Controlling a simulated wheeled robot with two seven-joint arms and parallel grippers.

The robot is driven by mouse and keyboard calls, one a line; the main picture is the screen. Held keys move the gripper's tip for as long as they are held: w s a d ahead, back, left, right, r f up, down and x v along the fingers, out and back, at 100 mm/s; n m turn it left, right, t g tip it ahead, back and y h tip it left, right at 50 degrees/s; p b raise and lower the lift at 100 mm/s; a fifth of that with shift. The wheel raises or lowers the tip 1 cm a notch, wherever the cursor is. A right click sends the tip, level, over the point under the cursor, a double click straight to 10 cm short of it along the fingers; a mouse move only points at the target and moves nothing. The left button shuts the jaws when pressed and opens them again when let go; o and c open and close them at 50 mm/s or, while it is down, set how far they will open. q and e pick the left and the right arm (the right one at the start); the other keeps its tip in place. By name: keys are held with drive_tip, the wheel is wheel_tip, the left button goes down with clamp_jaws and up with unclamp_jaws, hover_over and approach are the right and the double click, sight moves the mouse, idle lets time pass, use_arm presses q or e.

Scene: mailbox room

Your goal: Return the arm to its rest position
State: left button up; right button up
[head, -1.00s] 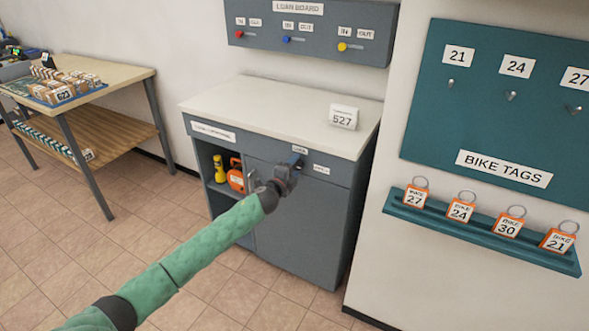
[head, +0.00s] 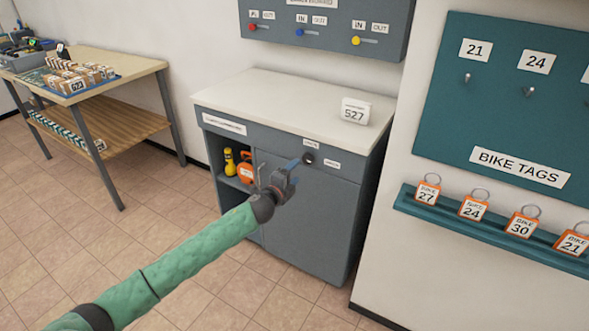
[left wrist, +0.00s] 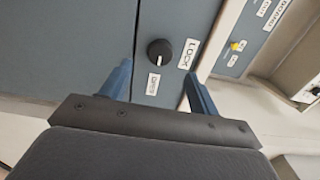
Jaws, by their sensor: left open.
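My left arm reaches in from the left in the head view, with its gripper (head: 288,177) in front of the grey cabinet (head: 310,215). In the left wrist view the two blue fingers of the left gripper (left wrist: 157,85) are spread apart with nothing between them. A round black knob (left wrist: 160,52) on the cabinet front shows beyond the fingertips, apart from them. Its white pointer is toward the lower label, and another label reads LOCK. The knob also shows in the head view (head: 308,158). My right gripper is not in view.
A white card 527 (head: 354,111) stands on the cabinet top. A teal shelf (head: 405,203) with several bike tags is on the right wall. A loan board (head: 330,35) hangs above. A wooden table (head: 140,70) stands left. Floor between is clear.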

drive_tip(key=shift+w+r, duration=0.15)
use_arm(q)
drive_tip(key=a+r+n+y, duration=0.2)
drive_tip(key=a+n+y, duration=0.4)
drive_tip(key=n+y, duration=0.15)
drive_tip(key=s+a+r+n+g+y, duration=0.1)
drive_tip(key=s+r+n+g+y, duration=0.15)
drive_tip(key=s+r+n, duration=0.5)
drive_tip(key=s+a+f+n+g+h+p, duration=0.1)
drive_tip(key=s+f, duration=0.6)
drive_tip(key=s, duration=0.9)
drive_tip(key=s+a+f+n+g+h+p, duration=0.1)
drive_tip(key=s+f+g, duration=0.5)
drive_tip(key=s, duration=1.1)
drive_tip(key=s+a+f+n+g+p, duration=0.2)
drive_tip(key=s+f, duration=0.8)
drive_tip(key=s, duration=0.7)
drive_tip(key=a+n+g, duration=0.1)
drive_tip(key=n+g, duration=0.1)
drive_tip(key=shift+s+n+h, duration=0.2)
drive_tip(key=shift+n+h, duration=0.2)
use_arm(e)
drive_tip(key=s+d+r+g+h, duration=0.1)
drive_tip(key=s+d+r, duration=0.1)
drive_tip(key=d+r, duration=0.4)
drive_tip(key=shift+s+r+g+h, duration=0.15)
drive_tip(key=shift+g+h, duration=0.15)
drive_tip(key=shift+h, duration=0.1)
